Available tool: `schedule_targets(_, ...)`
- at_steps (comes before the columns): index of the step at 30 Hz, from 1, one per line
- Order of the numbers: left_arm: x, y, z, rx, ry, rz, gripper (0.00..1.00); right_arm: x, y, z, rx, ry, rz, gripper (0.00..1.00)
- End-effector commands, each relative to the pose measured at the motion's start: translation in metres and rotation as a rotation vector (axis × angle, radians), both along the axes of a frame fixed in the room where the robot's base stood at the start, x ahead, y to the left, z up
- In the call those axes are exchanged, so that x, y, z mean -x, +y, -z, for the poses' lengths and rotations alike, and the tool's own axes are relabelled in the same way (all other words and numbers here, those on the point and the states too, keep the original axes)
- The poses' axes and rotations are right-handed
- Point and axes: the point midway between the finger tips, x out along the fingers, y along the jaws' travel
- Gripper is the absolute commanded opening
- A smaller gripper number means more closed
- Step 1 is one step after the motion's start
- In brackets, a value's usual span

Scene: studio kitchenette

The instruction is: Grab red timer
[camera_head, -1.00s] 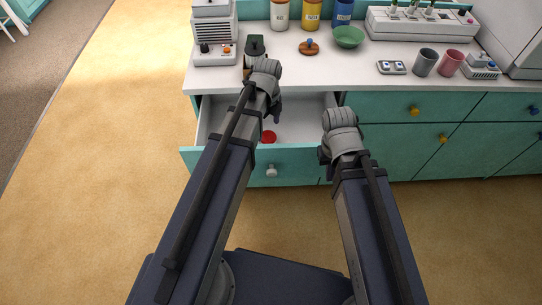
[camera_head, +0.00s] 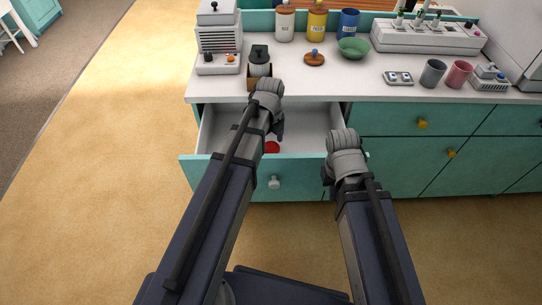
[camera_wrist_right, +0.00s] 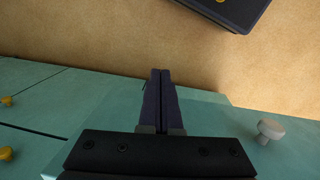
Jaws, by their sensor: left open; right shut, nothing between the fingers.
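A round red thing, likely the red timer (camera_head: 272,147), lies in the open drawer (camera_head: 311,122) near its front wall. Only part of it shows beside my left arm. My left gripper (camera_head: 277,130) points down into the drawer, just above and behind the red timer in the head view. It is open; its fingertips are mostly hidden by the wrist. My right gripper (camera_head: 327,178) is by the drawer's front right corner, outside it. In the right wrist view its fingers (camera_wrist_right: 161,98) are shut together with nothing between them.
The drawer front has a pale knob (camera_head: 273,183). The white counter (camera_head: 330,83) above holds a green bowl (camera_head: 354,48), a grey cup (camera_head: 433,73), a pink cup (camera_head: 459,74) and several canisters and devices. Closed teal cabinets stand to the right. The floor at left is clear.

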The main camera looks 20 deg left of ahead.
Motion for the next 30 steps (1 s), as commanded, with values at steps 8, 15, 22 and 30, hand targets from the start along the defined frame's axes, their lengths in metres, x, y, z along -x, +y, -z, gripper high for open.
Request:
schedule_targets(8,-0.005,-0.001,0.037,0.000,0.000,0.000,1.00,0.000,0.000,0.037,0.000,0.000,0.000,0.00)
schedule_targets(15,-0.004,-0.001,0.049,0.000,0.000,0.000,1.00,0.000,0.000,0.049,0.000,0.000,0.000,0.00)
schedule_targets(22,-0.004,-0.001,0.047,0.000,0.000,0.000,0.93,0.000,0.000,0.047,0.000,0.000,0.000,0.00)
schedule_targets(30,-0.004,-0.001,0.047,0.000,0.001,0.000,0.63,0.000,0.000,0.047,0.000,0.000,0.000,0.00)
